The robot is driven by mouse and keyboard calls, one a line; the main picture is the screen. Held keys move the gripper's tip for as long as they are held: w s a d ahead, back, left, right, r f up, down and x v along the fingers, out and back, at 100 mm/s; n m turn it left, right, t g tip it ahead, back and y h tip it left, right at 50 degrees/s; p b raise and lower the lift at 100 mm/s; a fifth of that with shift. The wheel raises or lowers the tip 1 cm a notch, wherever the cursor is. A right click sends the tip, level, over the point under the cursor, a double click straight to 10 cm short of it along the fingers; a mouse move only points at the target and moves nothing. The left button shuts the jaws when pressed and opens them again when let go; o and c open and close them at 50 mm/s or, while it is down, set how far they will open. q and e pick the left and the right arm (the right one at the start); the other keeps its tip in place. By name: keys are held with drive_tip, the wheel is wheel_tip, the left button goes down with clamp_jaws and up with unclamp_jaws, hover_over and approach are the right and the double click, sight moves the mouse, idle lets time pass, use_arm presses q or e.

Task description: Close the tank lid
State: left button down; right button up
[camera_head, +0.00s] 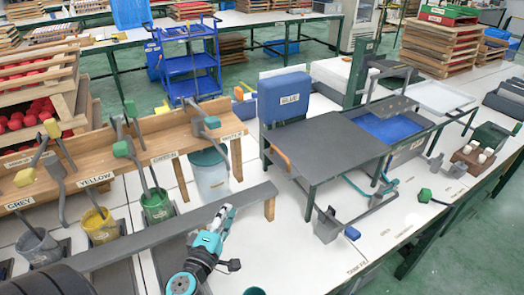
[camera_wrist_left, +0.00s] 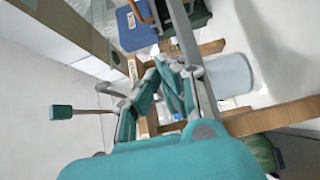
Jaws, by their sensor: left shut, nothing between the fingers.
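A shallow tank of blue paint (camera_head: 393,127) stands open on the right side of the bench. A flat dark grey panel (camera_head: 325,143) with an orange handle (camera_head: 281,157) lies level on a green-legged frame left of it; I cannot tell for certain whether it is the lid. A blue box marked BLUE (camera_head: 285,97) stands behind that panel. My left gripper (camera_head: 228,213) is shut and empty, left of and nearer than the panel, beside a long grey bar. It also shows in the left wrist view (camera_wrist_left: 163,64). My right gripper does not show.
The long grey bar (camera_head: 170,238) crosses the front left. A wooden rack (camera_head: 120,160) holds tools above paint buckets. A grey scoop (camera_head: 327,226) and a green-handled tool (camera_head: 425,196) lie on the white bench. Bench space between my left gripper and the scoop is clear.

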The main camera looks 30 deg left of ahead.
sight(237, 195)
use_arm(q)
drive_tip(key=x, duration=0.2)
drive_tip(key=p+x, duration=0.1)
drive_tip(key=r+x, duration=0.1)
drive_tip(key=x, duration=0.1)
drive_tip(key=shift+w+a+p, duration=0.25)
drive_tip(key=shift+a+p, duration=0.05)
drive_tip(key=x, duration=0.4)
drive_tip(key=shift+f, duration=0.3)
drive_tip(key=w, duration=1.3)
drive_tip(key=shift+a, duration=0.2)
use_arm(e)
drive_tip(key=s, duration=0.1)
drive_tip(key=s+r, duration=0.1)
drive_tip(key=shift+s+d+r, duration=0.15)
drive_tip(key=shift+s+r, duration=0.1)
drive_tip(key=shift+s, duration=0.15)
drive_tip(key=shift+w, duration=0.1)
use_arm(q)
drive_tip(key=shift+w, duration=0.1)
